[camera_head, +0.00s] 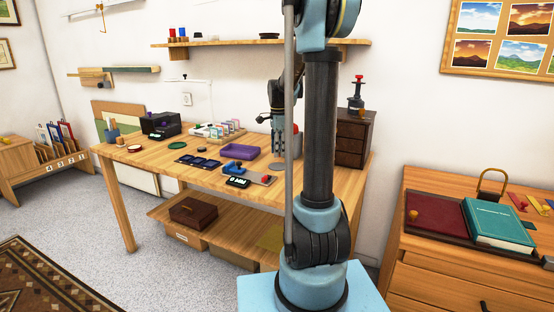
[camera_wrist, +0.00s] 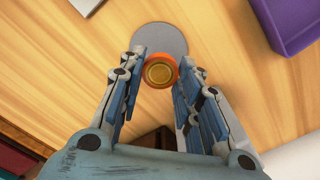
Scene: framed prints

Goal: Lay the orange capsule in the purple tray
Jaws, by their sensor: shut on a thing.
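The orange capsule (camera_wrist: 161,71) shows in the wrist view end-on, with a round gold-brown top and an orange rim. My gripper (camera_wrist: 160,68) is shut on it, one blue-grey finger on each side. A grey disc (camera_wrist: 150,36) lies on the table behind the capsule; I cannot tell if the capsule touches it. The purple tray (camera_wrist: 291,28) is at the upper right of the wrist view. In the head view the purple tray (camera_head: 238,152) lies on the workbench, left of my gripper (camera_head: 278,150). I cannot make out the capsule clearly there.
A dark drawer box (camera_head: 354,138) stands on the right.

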